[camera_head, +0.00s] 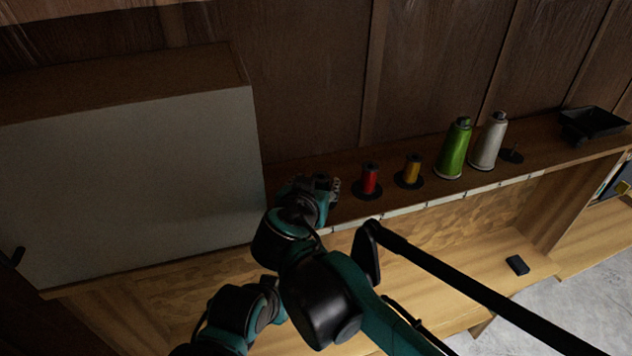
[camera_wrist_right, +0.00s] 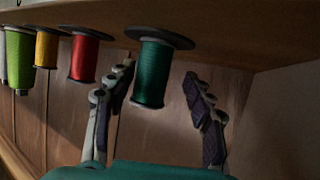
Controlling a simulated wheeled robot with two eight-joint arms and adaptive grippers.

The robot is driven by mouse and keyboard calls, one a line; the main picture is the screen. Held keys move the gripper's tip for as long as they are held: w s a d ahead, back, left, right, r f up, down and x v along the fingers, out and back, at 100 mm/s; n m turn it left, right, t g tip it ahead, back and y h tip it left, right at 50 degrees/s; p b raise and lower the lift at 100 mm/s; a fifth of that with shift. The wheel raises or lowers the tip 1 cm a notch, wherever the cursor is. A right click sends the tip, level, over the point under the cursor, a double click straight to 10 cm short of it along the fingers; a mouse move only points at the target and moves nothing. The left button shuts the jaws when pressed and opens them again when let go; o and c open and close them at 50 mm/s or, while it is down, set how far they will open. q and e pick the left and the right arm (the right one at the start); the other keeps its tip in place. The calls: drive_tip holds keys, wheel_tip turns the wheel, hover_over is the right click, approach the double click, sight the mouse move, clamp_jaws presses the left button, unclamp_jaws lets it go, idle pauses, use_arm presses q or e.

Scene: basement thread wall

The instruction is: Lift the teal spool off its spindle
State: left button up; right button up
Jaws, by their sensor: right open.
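The teal spool (camera_wrist_right: 152,76) shows in the right wrist view, where the scene appears upside down. It stands on a dark round base against the wooden shelf. My right gripper (camera_wrist_right: 159,76) is open, with one finger on each side of the spool in that picture. The left-hand finger looks nearer to it, and a gap shows on the right. I see no contact. In the head view my right gripper (camera_head: 318,188) is at the shelf, left of the red spool (camera_head: 369,179), and the teal spool is hidden behind it.
A yellow spool (camera_head: 412,168), a green cone (camera_head: 455,148), a grey cone (camera_head: 489,141), an empty spindle (camera_head: 513,152) and a black tray (camera_head: 594,124) stand farther right along the shelf. A large pale box-like panel (camera_head: 130,175) is close on the left.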

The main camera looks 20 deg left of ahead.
drive_tip(key=shift+w, duration=0.2)
drive_tip(key=shift+s+d, duration=0.2)
drive_tip(key=shift+d, duration=0.6)
drive_tip(key=c, duration=0.8)
drive_tip(key=shift+a, duration=0.45)
drive_tip(key=shift+c, duration=1.3)
use_arm(q)
drive_tip(key=shift+s+d+r, duration=0.1)
drive_tip(key=shift+s+d, duration=0.05)
drive_tip(key=shift+d, duration=0.15)
drive_tip(key=shift+d, duration=0.15)
use_arm(e)
drive_tip(key=shift+d, duration=0.2)
